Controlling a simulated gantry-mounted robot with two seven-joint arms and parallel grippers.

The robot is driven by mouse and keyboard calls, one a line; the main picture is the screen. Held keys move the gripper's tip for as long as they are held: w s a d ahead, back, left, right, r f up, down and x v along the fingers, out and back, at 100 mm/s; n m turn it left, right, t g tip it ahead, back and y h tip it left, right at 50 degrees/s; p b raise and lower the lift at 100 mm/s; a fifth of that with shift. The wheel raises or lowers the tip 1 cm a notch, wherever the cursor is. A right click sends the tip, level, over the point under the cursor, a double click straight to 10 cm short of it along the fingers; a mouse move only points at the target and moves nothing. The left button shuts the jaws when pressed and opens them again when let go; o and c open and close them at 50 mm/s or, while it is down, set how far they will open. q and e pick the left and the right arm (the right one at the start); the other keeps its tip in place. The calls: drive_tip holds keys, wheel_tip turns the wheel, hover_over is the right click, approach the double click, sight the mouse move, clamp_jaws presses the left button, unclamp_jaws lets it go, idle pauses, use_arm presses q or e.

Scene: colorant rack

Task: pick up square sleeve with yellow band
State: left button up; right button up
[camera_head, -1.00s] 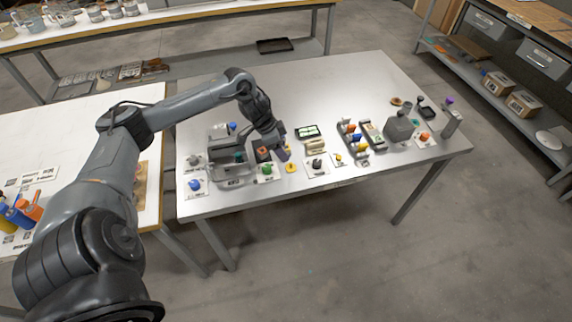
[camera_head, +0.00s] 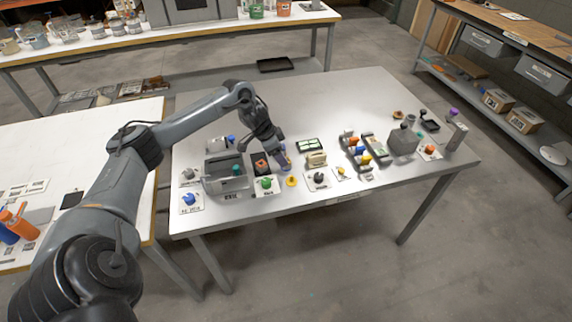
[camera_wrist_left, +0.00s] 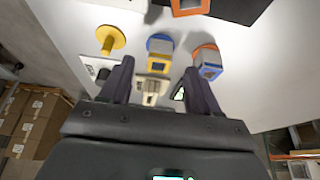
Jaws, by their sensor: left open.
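The square sleeve with the yellow band (camera_wrist_left: 158,63) shows in the left wrist view, with a round blue part at its far end. My left gripper (camera_wrist_left: 158,72) is open, with one finger on each side of this sleeve in the picture. I cannot tell whether the fingers touch it. In the head view my left gripper (camera_head: 284,164) is low over the table, between the black tray and the cream block, and hides most of the sleeve. My right gripper is out of view.
A yellow knob (camera_wrist_left: 110,38) stands left of the sleeve in the wrist view. The black tray (camera_head: 256,158) holds an orange piece. A cream block (camera_head: 316,158) is right of the gripper. A grey bin (camera_head: 222,180) stands left. The table's back (camera_head: 330,100) is clear.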

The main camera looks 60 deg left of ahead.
use_arm(q)
drive_tip(key=b+x, duration=0.1)
drive_tip(key=x, duration=0.3)
drive_tip(key=shift+w+d, duration=0.1)
drive_tip(key=shift+w, duration=0.05)
drive_tip(key=c, duration=1)
